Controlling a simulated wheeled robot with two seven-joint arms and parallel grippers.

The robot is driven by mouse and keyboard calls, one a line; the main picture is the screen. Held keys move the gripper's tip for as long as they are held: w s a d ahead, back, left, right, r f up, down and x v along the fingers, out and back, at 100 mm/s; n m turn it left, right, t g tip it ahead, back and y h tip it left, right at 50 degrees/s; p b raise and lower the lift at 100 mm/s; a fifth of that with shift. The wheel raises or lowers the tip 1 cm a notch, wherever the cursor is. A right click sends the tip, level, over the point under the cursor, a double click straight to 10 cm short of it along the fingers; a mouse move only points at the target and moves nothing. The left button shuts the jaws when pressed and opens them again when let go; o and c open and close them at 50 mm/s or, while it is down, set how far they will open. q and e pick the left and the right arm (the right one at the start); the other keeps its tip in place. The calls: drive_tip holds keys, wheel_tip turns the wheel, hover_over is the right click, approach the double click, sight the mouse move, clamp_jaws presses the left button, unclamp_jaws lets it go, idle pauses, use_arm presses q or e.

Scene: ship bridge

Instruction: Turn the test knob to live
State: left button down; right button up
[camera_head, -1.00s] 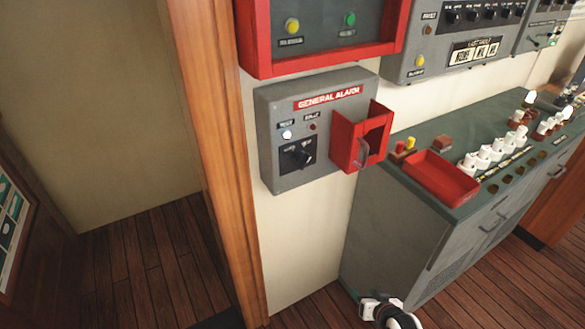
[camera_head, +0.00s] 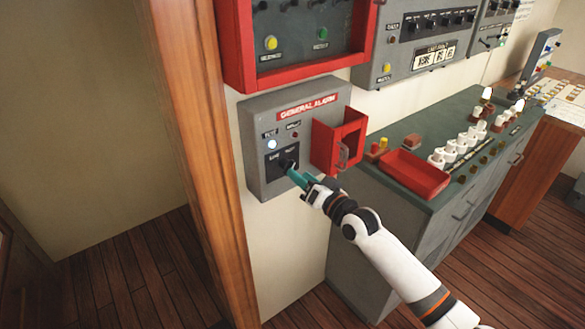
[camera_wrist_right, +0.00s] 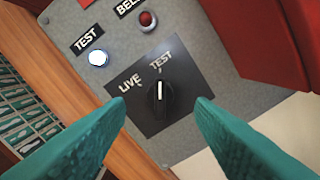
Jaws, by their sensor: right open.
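The grey general alarm box (camera_head: 262,115) hangs on the wall. Its black test knob (camera_head: 286,164) sits on a dark plate at the lower part of its face. In the right wrist view the knob (camera_wrist_right: 159,98) has a white pointer line aimed at the TEST label; the LIVE label (camera_wrist_right: 129,82) is to its left. My right gripper (camera_head: 295,175) is at the knob in the head view. In the right wrist view its teal fingers stand open on either side of the knob, with visible gaps. Contact does not show. My left gripper is out of view.
A white test lamp (camera_wrist_right: 98,58) glows, and a dark red bell lamp (camera_wrist_right: 148,21) sits beside it. A wooden post (camera_head: 200,150) stands left; a grey console (camera_head: 375,240) stands right.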

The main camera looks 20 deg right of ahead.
sight(287, 166)
drive_tip(key=shift+x, duration=2.25)
drive_tip(key=shift+c, duration=0.2)
drive_tip(key=c, duration=0.9)
